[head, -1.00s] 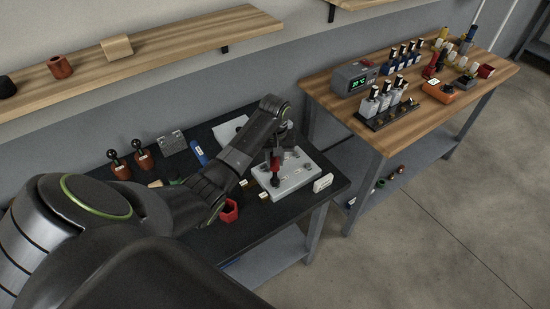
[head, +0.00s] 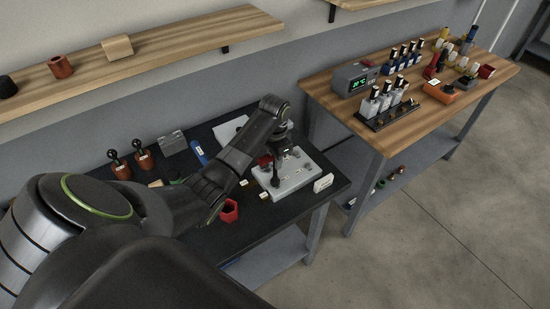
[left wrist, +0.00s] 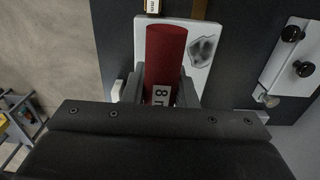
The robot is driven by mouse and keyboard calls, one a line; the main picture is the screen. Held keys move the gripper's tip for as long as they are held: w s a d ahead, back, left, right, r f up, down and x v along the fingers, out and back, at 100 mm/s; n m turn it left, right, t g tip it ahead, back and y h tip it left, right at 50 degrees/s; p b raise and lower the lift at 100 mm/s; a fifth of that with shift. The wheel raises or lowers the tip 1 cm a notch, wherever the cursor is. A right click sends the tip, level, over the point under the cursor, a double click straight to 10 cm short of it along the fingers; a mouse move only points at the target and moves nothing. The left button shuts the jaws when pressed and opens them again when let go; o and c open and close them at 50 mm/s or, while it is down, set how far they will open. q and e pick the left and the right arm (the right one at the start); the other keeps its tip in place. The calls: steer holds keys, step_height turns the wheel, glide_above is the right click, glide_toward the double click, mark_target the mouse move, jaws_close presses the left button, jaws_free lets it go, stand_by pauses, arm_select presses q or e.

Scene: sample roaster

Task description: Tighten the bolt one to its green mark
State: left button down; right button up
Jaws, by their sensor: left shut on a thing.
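My left gripper (head: 274,155) is shut on a red-handled tool (head: 265,161) above the pale grey block (head: 292,180). A dark shaft points down from the tool toward the block; I cannot tell whether its tip touches anything. In the left wrist view, the red handle (left wrist: 166,50) stands between the fingers, with a white label reading "8 m", partly cut off. The pale plate (left wrist: 205,25) beneath shows a dark patch to the right of the handle. Bolt one and its green mark cannot be made out. My right gripper is not in view.
A red open holder (head: 229,211) stands on the black bench (head: 200,240), left of the block. A white tag (head: 323,183) stands at the block's right. Two dark-knobbed tools in brown holders (head: 143,160) are at the back left. A wooden table (head: 335,100) with bottles is to the right.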

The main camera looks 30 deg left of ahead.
arm_select(q)
steer(key=m, duration=0.6)
steer(key=shift+m, duration=0.4)
steer(key=m, duration=0.7)
steer(key=shift+w, duration=0.1)
steer(key=shift+n, duration=0.7)
steer(key=shift+r, duration=0.15)
steer(key=shift+r+p, duration=0.6)
steer(key=shift+r, duration=0.95)
